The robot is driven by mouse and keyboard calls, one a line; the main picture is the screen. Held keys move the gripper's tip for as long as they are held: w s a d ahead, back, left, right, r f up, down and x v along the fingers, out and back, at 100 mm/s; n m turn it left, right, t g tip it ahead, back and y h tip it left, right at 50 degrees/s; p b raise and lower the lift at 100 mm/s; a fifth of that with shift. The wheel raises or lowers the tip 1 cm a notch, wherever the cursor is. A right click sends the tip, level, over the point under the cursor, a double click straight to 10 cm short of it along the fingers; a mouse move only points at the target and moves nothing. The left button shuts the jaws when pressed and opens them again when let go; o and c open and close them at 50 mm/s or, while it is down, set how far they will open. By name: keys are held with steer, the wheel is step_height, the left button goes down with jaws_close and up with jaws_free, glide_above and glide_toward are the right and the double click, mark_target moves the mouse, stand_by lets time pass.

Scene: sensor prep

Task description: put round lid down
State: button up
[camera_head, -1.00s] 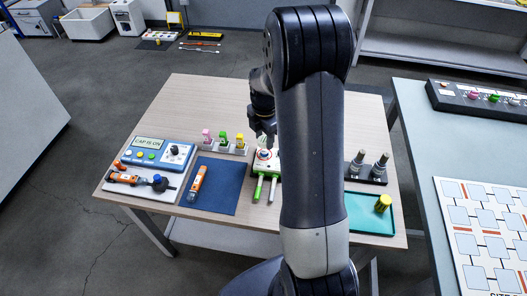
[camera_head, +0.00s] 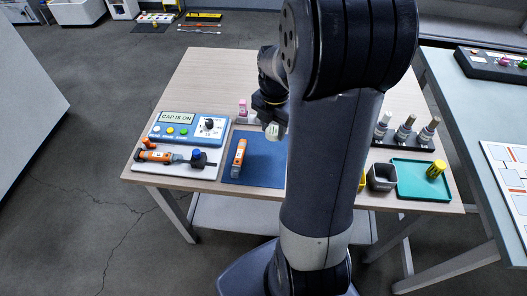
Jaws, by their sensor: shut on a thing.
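My gripper (camera_head: 271,121) is shut on a small whitish thing (camera_head: 274,132), which I take to be the round lid. Only a small part of it shows below the fingers, so its shape is unclear. The gripper hangs over the upper right part of the blue mat (camera_head: 262,178); I cannot tell the height. An orange and grey handheld tool (camera_head: 239,158) lies on the mat's left part.
A blue box (camera_head: 167,131) reading "CAP IS ON" stands behind a white tray (camera_head: 148,167) with another orange tool (camera_head: 155,156). A pink item (camera_head: 243,106) stands behind the mat. Right of my arm are a grey cup (camera_head: 381,178), a teal tray (camera_head: 410,190) and bottles (camera_head: 405,128).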

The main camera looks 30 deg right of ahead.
mark_target(273, 153)
step_height(273, 153, down, 8)
steer(key=shift+f+b, duration=0.1)
steer(key=shift+b, duration=0.25)
steer(key=shift+f, duration=0.1)
steer(key=o, duration=0.8)
steer(key=shift+c, duration=0.2)
step_height(273, 153, up, 12)
steer(key=shift+r+p, duration=0.15)
steer(key=shift+p, duration=0.6)
